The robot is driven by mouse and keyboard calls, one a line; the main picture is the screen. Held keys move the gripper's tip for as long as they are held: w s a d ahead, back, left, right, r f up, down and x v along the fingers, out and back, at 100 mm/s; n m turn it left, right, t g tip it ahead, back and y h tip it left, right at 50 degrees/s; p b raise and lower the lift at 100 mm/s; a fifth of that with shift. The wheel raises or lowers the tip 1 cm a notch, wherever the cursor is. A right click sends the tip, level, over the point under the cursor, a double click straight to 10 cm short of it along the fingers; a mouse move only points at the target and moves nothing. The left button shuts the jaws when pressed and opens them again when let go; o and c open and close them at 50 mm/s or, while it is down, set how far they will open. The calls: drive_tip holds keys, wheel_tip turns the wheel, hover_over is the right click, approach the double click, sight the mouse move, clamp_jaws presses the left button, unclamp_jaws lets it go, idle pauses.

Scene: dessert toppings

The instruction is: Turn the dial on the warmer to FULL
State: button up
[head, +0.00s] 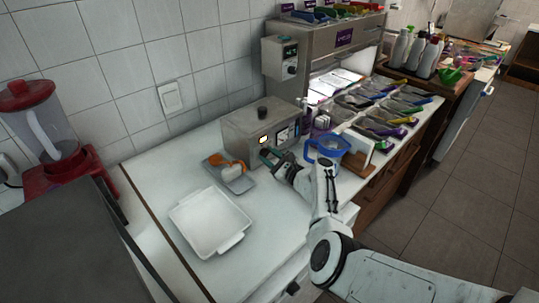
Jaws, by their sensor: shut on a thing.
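The warmer (245,125) is a grey metal box near the wall on the white counter. A dark knob (262,112) sits on its top. Its front has a lit yellowish patch (264,139) and small labels (284,135), too small to read. My gripper (266,154) is at the lower front of the warmer, reaching in from the right, and is shut on what appears to be the dial. The gripper hides the dial, so its setting cannot be read.
A blue-rimmed jug (327,147) stands close to the right of my gripper. A grey tray (235,182) with orange and white items lies left of it. A white dish (209,222) sits in front. A red blender (42,130) stands far left.

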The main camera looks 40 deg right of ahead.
drive_tip(key=m+p, duration=0.1)
drive_tip(key=m, duration=0.4)
idle(0.8)
drive_tip(key=o, duration=1)
drive_tip(key=shift+o, duration=0.2)
drive_tip(key=shift+s+p, duration=0.1)
drive_tip(key=shift+p, duration=0.2)
drive_tip(key=s+p, duration=0.1)
drive_tip(key=s, duration=0.4)
drive_tip(key=s+p, duration=0.2)
drive_tip(key=s, duration=0.3)
drive_tip(key=shift+s+d, duration=0.2)
drive_tip(key=shift+s, duration=0.1)
